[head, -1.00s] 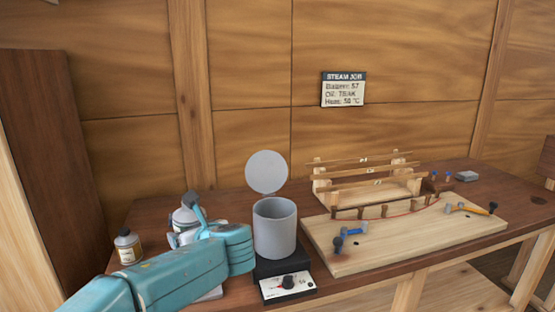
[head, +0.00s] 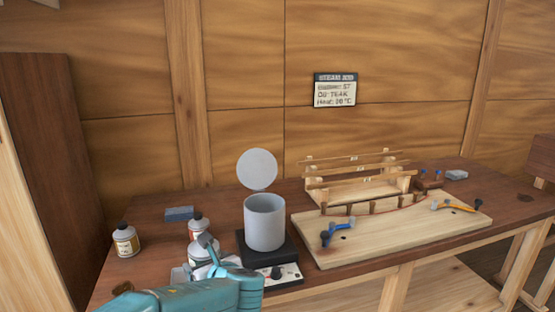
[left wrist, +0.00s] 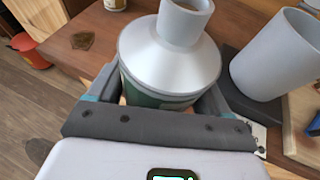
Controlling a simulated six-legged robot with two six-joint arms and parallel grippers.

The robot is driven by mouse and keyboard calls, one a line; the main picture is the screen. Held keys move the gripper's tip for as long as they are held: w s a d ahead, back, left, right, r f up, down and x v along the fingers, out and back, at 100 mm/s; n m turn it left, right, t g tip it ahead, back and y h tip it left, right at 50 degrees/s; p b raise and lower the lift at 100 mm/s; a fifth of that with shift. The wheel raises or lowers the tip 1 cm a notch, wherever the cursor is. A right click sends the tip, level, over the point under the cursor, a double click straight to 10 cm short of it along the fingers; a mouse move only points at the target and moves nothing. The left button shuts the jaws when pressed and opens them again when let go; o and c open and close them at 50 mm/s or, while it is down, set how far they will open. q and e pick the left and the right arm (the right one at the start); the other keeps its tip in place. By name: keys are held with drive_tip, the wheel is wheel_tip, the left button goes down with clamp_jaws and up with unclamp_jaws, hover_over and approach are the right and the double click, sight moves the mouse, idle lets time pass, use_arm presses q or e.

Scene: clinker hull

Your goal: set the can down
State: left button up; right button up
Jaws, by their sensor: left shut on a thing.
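The can, with a pale grey cone-shaped top and a green label, fills the upper middle of the left wrist view (left wrist: 168,58). In the head view it shows partly (head: 201,255) behind my teal left arm. My left gripper (head: 214,262) is shut on it, with one grey finger on each side of its body in the left wrist view. The can looks upright, low at the table's front left, beside the heater. Its base is hidden, so I cannot tell whether it touches the table (head: 140,277). My right gripper is not in view.
A grey open pot (head: 265,222) stands on a black heater with a dial (head: 280,273), its round lid (head: 257,168) raised behind. A board (head: 350,255) with clamps lies right.

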use_arm(q)
drive_tip(key=s+f+p, duration=0.1)
drive_tip(key=s+f, duration=0.9)
drive_tip(key=f, duration=0.3)
drive_tip(key=s+a+f+n+g+y, duration=0.2)
drive_tip(key=s+a+f+n+y, duration=0.1)
drive_tip(key=s, duration=0.6)
drive_tip(key=shift+f+n+g, duration=0.3)
drive_tip(key=shift+f, duration=0.1)
drive_tip(key=shift+r, duration=0.1)
